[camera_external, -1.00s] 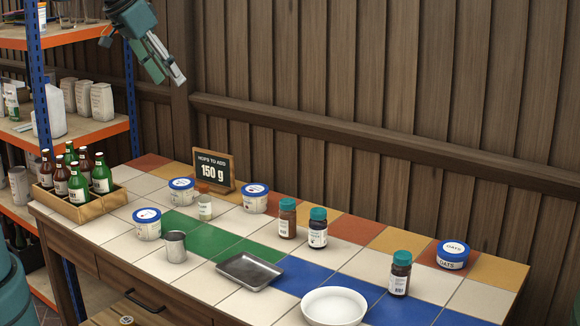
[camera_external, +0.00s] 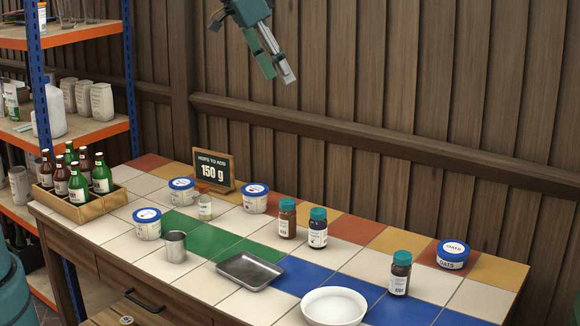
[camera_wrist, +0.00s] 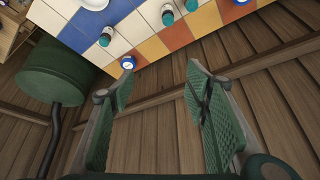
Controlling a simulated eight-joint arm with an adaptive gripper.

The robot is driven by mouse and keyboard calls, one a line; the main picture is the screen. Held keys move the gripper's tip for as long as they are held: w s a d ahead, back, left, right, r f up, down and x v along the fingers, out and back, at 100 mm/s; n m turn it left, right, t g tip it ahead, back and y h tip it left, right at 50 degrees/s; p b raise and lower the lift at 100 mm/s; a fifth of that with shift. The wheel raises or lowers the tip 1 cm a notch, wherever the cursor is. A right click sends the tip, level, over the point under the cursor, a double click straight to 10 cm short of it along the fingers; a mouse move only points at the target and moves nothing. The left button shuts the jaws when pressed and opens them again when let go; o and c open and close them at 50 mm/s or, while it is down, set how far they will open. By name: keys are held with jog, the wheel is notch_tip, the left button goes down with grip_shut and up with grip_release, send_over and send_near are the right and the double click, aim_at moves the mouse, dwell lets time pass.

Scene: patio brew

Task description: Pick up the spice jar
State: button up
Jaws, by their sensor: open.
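Three brown jars with teal lids stand upright on the tiled table, and I cannot tell which is meant as the spice jar. One jar (camera_external: 400,275) stands at the right and shows in the wrist view (camera_wrist: 105,36). Two others, a left one (camera_external: 287,220) and a right one (camera_external: 318,230), stand side by side near the middle; their lids show in the wrist view (camera_wrist: 167,14) (camera_wrist: 191,4). My gripper (camera_external: 281,78) is open and empty, high above the table in front of the wooden wall. Its two fingers spread apart in the wrist view (camera_wrist: 152,80).
An oats tub (camera_external: 453,256) stands right of the jars. A white bowl (camera_external: 334,308), metal tray (camera_external: 249,271), metal cup (camera_external: 175,246), small glass jar (camera_external: 205,208), several blue-lidded tubs and a sign (camera_external: 214,169) share the table. A bottle crate (camera_external: 90,209) is at the left end.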

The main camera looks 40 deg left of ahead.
jog(key=w+d+f+m, duration=0.1)
jog(key=w+d+f, duration=0.1)
jog(key=d, duration=0.6)
jog(key=w+d+f+m, duration=0.1)
jog(key=d, duration=0.6)
jog(key=m+g, duration=0.2)
send_over(398, 254)
notch_tip(398, 254, down, 6)
jog(key=shift+h, duration=0.3)
notch_tip(398, 254, down, 30)
jog(key=shift+s+f, duration=0.15)
jog(key=shift+f, duration=0.1)
jog(key=shift+x, duration=1.3)
jog(key=shift+d, duration=0.1)
jog(key=shift+b+x, duration=0.6)
jog(key=shift+x, duration=1.95)
jog(key=shift+d+r, duration=0.1)
jog(key=shift+d, duration=0.05)
jog(key=c, duration=1.1)
